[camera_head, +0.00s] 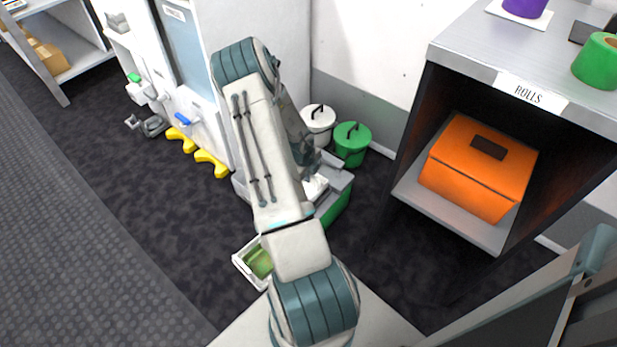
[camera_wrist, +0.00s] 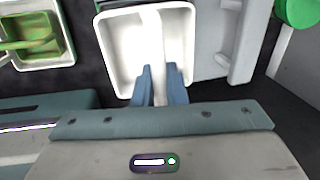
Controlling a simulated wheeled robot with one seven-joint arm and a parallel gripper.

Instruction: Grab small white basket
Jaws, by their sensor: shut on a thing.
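The small white basket (camera_wrist: 122,48) is at the top middle of the wrist view, with a raised strip down its middle. My gripper (camera_wrist: 160,76) has its two blue-grey fingers on either side of the white strip at the basket's near edge and is shut on it. In the head view a white part of the basket (camera_head: 316,187) shows beside my arm, over a grey and green box. My arm hides most of the basket and my gripper there.
Another white tray (camera_head: 240,263) with a green thing in it is at lower left of my arm. White bin (camera_head: 318,122) and green bin (camera_head: 351,146) stand by the wall. A shelf with an orange box (camera_head: 475,175) is at right. Dark floor lies open at left.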

